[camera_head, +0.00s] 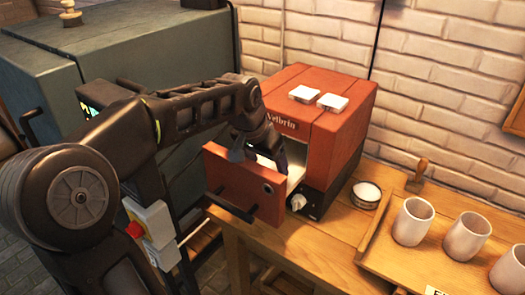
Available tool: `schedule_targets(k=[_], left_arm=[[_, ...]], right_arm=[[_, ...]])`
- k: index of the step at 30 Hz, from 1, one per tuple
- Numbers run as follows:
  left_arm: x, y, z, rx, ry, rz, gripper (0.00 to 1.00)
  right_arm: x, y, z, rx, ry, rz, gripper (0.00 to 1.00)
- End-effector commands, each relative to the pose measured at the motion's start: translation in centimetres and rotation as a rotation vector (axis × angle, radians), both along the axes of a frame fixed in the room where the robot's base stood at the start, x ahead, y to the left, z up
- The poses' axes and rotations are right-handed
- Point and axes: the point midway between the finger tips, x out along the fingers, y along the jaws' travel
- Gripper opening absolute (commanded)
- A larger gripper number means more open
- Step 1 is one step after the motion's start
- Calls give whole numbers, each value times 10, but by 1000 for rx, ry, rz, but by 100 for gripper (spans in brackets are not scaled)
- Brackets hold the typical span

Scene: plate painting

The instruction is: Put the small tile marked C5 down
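Two small white tiles (304,93) lie side by side on top of the red kiln (340,125); no C5 mark can be read on either. The kiln's front door (243,187) stands open, and a light interior shows behind it. My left arm comes in from the left and bends down at the kiln's opening, behind the door. My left gripper (281,160) is mostly hidden by the door, so its fingers and anything in them cannot be made out. My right gripper is not in view.
The kiln stands on a wooden table (325,240). Right of it are a small bowl of white material (366,194), a wooden stamp (417,176) and several pale cups (413,222) on a wooden tray (376,246). A large grey-green cabinet (180,50) stands at left.

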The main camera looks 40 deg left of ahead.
Motion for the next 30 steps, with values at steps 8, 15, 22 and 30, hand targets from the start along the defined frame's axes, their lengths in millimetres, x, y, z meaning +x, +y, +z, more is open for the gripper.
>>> schedule_targets(k=[8, 15, 22, 30], left_arm=[[-15, 0, 38, 1, -6, 1, 76], [-34, -1, 85, 1, -6, 0, 76], [-45, -1, 109, 0, -3, 0, 76], [-46, -1, 111, 0, -1, 0, 76]], right_arm=[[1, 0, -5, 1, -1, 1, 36], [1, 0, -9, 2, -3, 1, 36], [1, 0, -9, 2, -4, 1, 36], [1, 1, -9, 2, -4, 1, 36]])
